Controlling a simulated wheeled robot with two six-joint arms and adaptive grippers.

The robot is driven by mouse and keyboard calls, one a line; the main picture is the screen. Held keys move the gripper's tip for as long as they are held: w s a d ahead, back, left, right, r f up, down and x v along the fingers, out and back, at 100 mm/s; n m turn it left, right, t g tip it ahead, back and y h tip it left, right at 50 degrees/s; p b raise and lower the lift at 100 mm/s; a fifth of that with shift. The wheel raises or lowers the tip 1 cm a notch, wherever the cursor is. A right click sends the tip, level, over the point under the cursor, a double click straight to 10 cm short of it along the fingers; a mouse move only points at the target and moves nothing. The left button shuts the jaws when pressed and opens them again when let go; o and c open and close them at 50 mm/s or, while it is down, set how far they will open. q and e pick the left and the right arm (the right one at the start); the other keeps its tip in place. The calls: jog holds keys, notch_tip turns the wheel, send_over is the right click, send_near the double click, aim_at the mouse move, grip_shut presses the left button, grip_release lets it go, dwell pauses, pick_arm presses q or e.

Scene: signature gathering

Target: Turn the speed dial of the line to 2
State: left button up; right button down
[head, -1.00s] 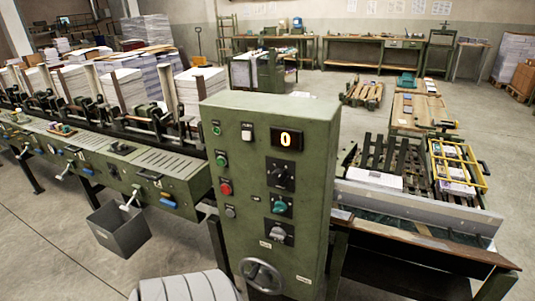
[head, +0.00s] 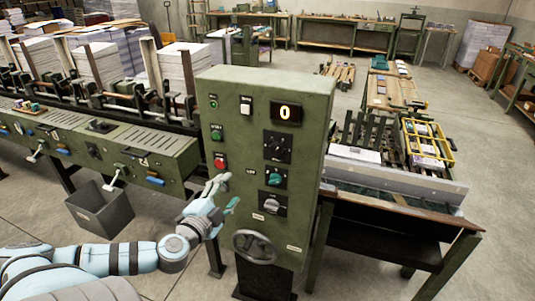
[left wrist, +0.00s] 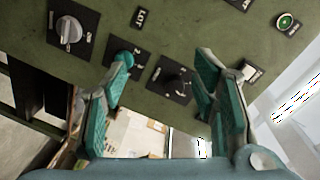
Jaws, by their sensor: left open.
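The green control cabinet (head: 232,235) stands in the middle of the head view, its display (head: 286,113) reading 0. Below it are a black dial (head: 278,147), a teal dial (head: 275,179) and a grey dial (head: 272,205). I cannot read which is the speed dial. My left gripper (head: 227,191) is open and empty in front of the panel, left of the teal and grey dials. In the left wrist view, the black dial (left wrist: 176,84) shows between the open fingers (left wrist: 160,66). The teal dial (left wrist: 123,60) is by the left fingertip. My right gripper is not in view.
Buttons, including a red one (head: 220,161), run down the panel's left side. A handwheel (head: 255,246) sticks out below the dials. A delivery table (head: 400,225) stands right of the cabinet.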

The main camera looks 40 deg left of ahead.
pick_arm(q)
jog(key=w+d+r+m+t+h, duration=0.1)
jog(key=d+r+t+h, duration=0.1)
jog(key=d+r, duration=0.4)
jog(key=b, duration=0.5)
send_near(275, 151)
jog(key=w, duration=0.5)
jog(key=w+a, duration=0.1)
jog(key=w, duration=0.1)
jog(key=shift+w+a+r+p, duration=0.1)
jog(key=shift+w+r+p, duration=0.1)
jog(key=shift+w+p, duration=0.15)
jog(key=shift+w+a+f, duration=0.1)
jog(key=shift+w, duration=0.15)
jog(key=shift+s+a, duration=0.1)
jog(key=shift+c, duration=0.2)
jog(key=c, duration=1.1)
